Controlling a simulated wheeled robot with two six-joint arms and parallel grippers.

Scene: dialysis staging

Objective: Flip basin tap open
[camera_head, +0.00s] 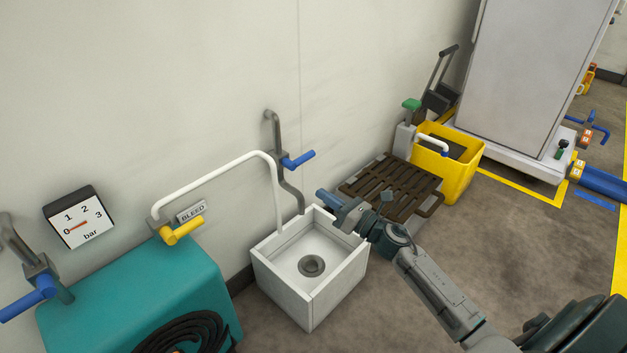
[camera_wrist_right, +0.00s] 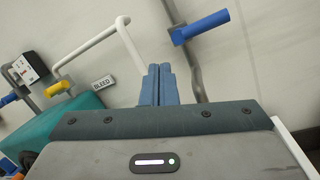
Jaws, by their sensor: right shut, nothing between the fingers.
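The basin tap is a grey wall pipe with a blue lever handle (camera_head: 298,160) that points out to the right above the white basin (camera_head: 334,272). The blue handle also shows in the right wrist view (camera_wrist_right: 207,25), up and to the right of my fingertips. My right gripper (camera_head: 325,196) is over the basin's back right edge, below and a little right of the handle, apart from it. In the right wrist view its blue fingers (camera_wrist_right: 157,72) are pressed together with nothing between them. My left gripper is in neither view.
A teal unit (camera_head: 130,300) with a yellow lever (camera_head: 182,232), a BLEED label and a coiled black hose stands left of the basin. A white tube (camera_head: 215,170) arches from it into the basin. A brown slatted rack (camera_head: 390,188) and yellow bucket (camera_head: 462,170) stand to the right.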

